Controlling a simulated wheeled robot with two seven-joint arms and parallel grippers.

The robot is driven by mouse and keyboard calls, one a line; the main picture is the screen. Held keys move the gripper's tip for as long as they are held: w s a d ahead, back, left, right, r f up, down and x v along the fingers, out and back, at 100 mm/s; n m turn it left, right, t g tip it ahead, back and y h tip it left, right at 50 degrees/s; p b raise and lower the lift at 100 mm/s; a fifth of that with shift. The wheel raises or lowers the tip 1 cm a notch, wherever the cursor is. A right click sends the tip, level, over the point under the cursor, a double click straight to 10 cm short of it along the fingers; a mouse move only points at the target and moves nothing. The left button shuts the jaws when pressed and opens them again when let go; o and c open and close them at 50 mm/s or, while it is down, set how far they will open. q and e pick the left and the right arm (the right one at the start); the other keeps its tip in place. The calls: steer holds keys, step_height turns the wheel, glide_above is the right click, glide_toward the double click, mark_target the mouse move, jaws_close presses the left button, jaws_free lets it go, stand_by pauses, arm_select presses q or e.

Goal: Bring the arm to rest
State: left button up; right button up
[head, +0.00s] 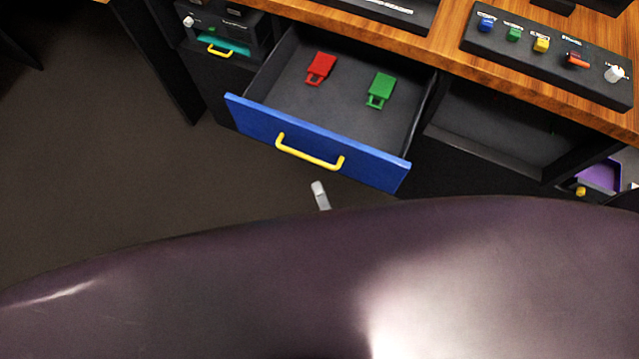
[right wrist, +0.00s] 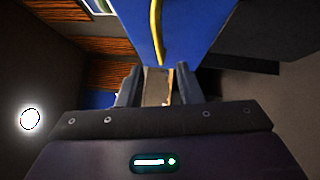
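My right gripper (right wrist: 158,80) shows in the right wrist view with its two dark fingers apart and nothing seen between them. In the head view only a pale tip of the right gripper (head: 320,195) shows, in front of the open drawer. The yellow handle (head: 309,153) on the drawer's blue front (head: 250,118) is just beyond that tip, with a gap in the picture. The handle (right wrist: 157,30) also shows ahead of the fingers in the right wrist view. My left gripper is not in view. A large dark curved surface hides the lower head view.
The drawer stands open below the wooden desk (head: 455,32). A red piece (head: 320,68) and a green piece (head: 381,88) lie in it. A dark panel (head: 545,55) with coloured controls is on the desk. Open floor (head: 100,150) lies at the left.

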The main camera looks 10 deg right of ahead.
stand_by(0.3)
steer(key=s+d+f+m+g+h, duration=0.1)
steer(key=d+f+m+g, duration=0.25)
steer(key=f, duration=0.65)
steer(key=s+d+f+m+g+h, duration=0.1)
steer(key=d+f+m+g, duration=0.25)
steer(key=f, duration=0.55)
steer(key=s+d+f+m+g+h, duration=0.1)
steer(key=s+d+f+m+g, duration=0.2)
steer(key=f, duration=0.7)
steer(key=s+d+f+m+g, duration=0.4)
steer(key=s+f, duration=0.1)
steer(key=s, duration=0.2)
steer(key=s+d+f+m+g, duration=0.4)
steer(key=s+f+m, duration=0.1)
steer(key=s+f, duration=0.1)
steer(key=shift+s+h, duration=0.4)
steer(key=shift+s, duration=0.45)
